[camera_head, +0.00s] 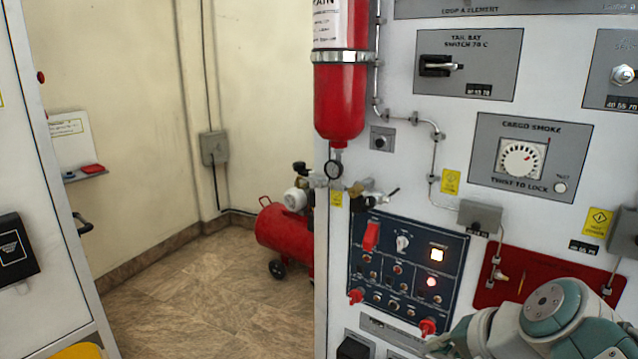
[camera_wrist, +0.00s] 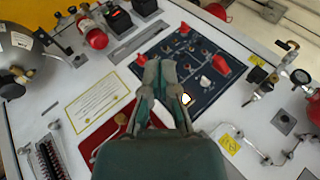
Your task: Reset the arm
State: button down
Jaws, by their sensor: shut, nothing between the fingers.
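My gripper (camera_wrist: 160,66) shows in the wrist view with its two fingers together and nothing between them. Its tips appear over the lower edge of a dark blue control panel (camera_wrist: 205,62), with the red plate (camera_wrist: 100,150) beside and behind the fingers. Whether the tips touch the panel cannot be told. In the head view my arm shows at the lower right, in front of the white wall panel (camera_head: 400,180), below the red plate (camera_head: 515,270). The blue panel (camera_head: 385,272) there has a lifted-looking red switch cover, a lit yellow-white square and a lit red lamp.
A red cylinder (camera_head: 340,100) with a gauge (camera_head: 333,169) hangs on the wall panel. Valves and piping (camera_head: 370,190) stick out beneath it. A red compressor tank (camera_head: 285,240) stands behind on the floor. The tiled floor (camera_head: 200,300) left of the panel is free.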

jog(key=s+a+f+n+g+h, duration=0.1)
jog(key=s+f+n+h, duration=0.2)
jog(key=s+f+n, duration=0.3)
jog(key=shift+s+f+n+g+h, duration=0.4)
jog(key=shift+s+n, duration=0.8)
jog(key=shift+n, duration=0.4)
